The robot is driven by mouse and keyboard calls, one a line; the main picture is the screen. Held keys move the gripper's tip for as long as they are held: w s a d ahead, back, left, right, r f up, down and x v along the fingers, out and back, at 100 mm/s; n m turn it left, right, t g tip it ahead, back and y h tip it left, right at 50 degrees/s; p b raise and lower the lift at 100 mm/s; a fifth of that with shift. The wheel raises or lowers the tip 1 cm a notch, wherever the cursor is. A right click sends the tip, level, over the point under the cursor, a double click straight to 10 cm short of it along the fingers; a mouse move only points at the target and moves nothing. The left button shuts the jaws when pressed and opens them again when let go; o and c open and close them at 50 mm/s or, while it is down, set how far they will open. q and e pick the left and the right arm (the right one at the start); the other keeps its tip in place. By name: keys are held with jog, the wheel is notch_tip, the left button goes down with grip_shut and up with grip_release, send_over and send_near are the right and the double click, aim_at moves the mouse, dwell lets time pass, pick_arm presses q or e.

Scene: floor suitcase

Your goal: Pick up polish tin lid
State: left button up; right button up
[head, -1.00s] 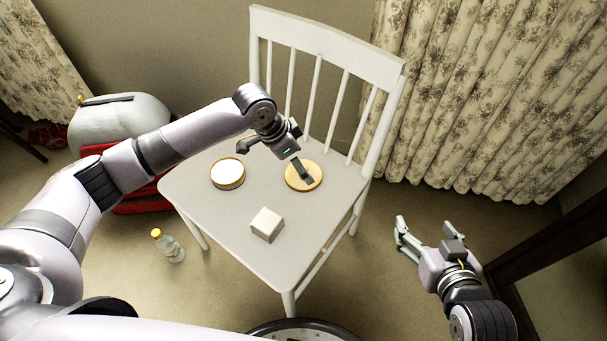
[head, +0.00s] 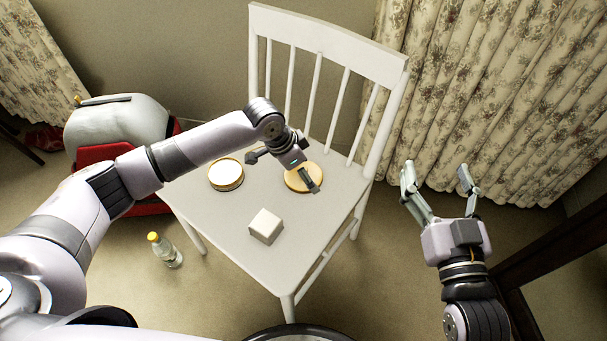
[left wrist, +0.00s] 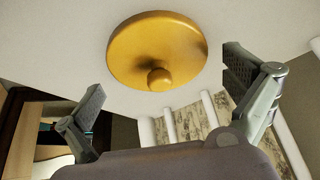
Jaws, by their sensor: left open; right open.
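The polish tin lid (head: 297,183) is a round golden disc lying on the white chair seat (head: 215,215), towards its right back. In the left wrist view the lid (left wrist: 150,48) shows a small round knob on it. My left gripper (head: 283,170) is open above the lid, its fingers spread to either side. In the left wrist view the open fingers (left wrist: 168,95) are apart from the lid, with nothing between them. An open round tin (head: 226,174) with a pale inside sits left of the lid. My right gripper (head: 437,180) is open and empty, right of the chair.
A white block (head: 266,226) stands on the seat's front part. The chair's slatted back (head: 325,40) rises behind the lid. A bottle (head: 166,250) stands on the floor at left, near a red suitcase (head: 95,153). Floral curtains (head: 490,90) hang at right.

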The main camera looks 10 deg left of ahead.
pick_arm(q)
jog(key=shift+c, duration=0.4)
jog(key=c, duration=0.9)
jog(key=shift+s+f, duration=0.1)
jog(key=shift+c, duration=1.1)
